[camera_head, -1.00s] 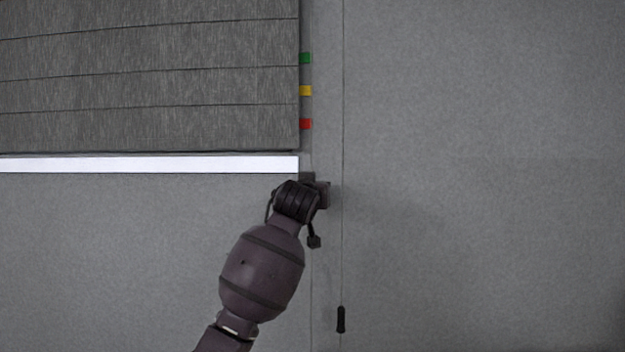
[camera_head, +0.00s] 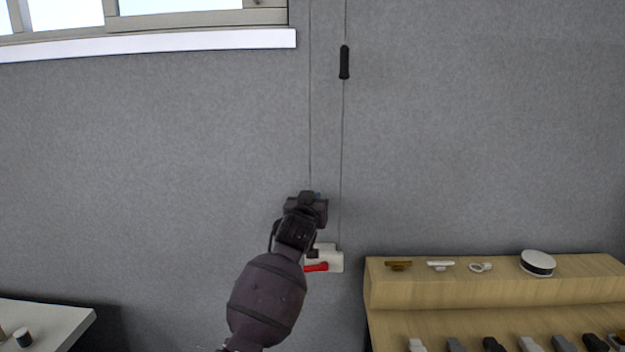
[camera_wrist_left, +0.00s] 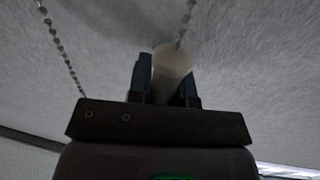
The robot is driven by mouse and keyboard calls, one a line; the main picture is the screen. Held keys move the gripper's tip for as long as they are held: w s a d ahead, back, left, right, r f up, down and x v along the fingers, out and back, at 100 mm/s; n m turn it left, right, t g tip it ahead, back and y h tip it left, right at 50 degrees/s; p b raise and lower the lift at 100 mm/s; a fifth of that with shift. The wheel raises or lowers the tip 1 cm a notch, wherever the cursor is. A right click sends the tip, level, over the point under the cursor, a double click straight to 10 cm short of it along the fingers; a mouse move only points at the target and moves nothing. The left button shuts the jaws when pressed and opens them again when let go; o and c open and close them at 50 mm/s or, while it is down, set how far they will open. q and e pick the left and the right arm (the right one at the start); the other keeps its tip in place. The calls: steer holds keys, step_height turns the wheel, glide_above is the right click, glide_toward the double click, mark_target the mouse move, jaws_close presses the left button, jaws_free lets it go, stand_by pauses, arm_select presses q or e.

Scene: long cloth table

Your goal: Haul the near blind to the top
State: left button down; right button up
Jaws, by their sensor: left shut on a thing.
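The window (camera_head: 160,10) shows bare glass at the upper left. The blind itself is out of view above. Two thin cords run down the grey wall. The right cord (camera_head: 342,150) carries a black handle (camera_head: 344,62) just below sill height. My left gripper (camera_head: 307,198) is low on the left cord (camera_head: 310,110). In the left wrist view it (camera_wrist_left: 170,80) is shut on a pale cylindrical grip (camera_wrist_left: 172,62) with a beaded chain rising from it. The other beaded chain (camera_wrist_left: 62,48) hangs apart from the fingers. My right gripper is not in view.
A white wall fitting with a red lever (camera_head: 317,267) sits just below my left gripper, partly hidden by my arm. A wooden stepped shelf (camera_head: 450,292) with several small items stands at the lower right. A white table corner (camera_head: 70,322) is at the lower left.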

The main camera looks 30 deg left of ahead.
arm_select(q)
steer(key=shift+f+b, duration=0.3)
steer(key=shift+f, duration=2.05)
steer(key=c, duration=1.3)
jaws_free()
steer(key=shift+c, duration=0.2)
steer(key=shift+o, duration=0.2)
steer(key=shift+r, duration=0.3)
steer(key=shift+s+d+r, duration=0.1)
steer(key=shift+s, duration=0.15)
steer(key=v, duration=1)
steer(key=shift+p, duration=0.45)
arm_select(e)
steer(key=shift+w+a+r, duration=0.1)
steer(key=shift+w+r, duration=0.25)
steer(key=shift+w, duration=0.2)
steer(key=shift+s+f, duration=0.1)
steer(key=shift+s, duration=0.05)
